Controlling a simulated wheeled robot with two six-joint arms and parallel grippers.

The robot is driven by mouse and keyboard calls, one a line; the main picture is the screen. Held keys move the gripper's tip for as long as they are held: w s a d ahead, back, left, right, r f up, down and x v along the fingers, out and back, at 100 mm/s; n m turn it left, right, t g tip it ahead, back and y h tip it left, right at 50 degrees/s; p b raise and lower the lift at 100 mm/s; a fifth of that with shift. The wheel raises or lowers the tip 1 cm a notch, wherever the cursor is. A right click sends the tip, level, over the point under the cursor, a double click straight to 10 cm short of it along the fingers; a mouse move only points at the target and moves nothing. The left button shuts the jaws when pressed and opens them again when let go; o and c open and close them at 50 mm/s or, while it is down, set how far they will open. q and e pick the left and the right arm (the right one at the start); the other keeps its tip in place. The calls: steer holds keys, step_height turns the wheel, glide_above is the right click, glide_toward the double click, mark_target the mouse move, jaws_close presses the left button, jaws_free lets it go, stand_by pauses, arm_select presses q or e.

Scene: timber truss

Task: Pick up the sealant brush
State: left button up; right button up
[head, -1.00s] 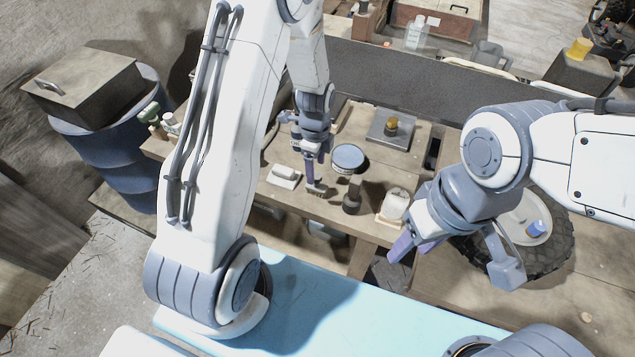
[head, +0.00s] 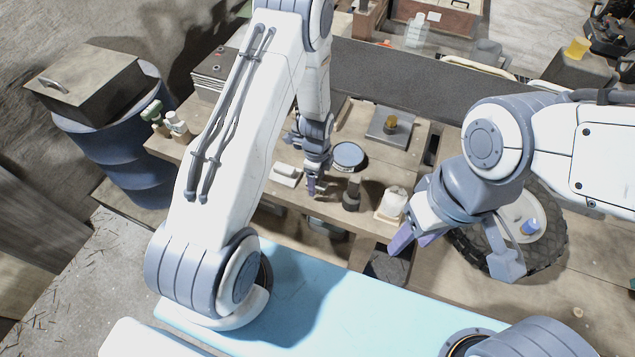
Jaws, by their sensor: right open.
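My left gripper (head: 313,187) points down at the front part of the wooden bench (head: 270,192), between a pale block with a raised top (head: 286,174) and a dark upright object (head: 352,194). Its fingers look close together, but they are small and partly hidden, so I cannot tell whether they are shut on something. I cannot clearly make out the sealant brush; it may be hidden at the left fingertips.
A round blue-topped tin (head: 348,156) stands just right of my left gripper. A whitish container (head: 393,203) stands near the bench's front edge. A grey plate with an amber knob (head: 390,124) lies behind. A tyre (head: 548,250) lies at right, a blue drum (head: 125,150) stands at left.

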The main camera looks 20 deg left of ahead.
arm_select(q)
jaws_close()
steer(key=shift+r, duration=0.1)
step_height(320, 180, up, 10)
steer(key=shift+f+b, duration=0.1)
steer(key=shift+b, duration=0.95)
steer(key=c, duration=0.5)
jaws_free()
jaws_close()
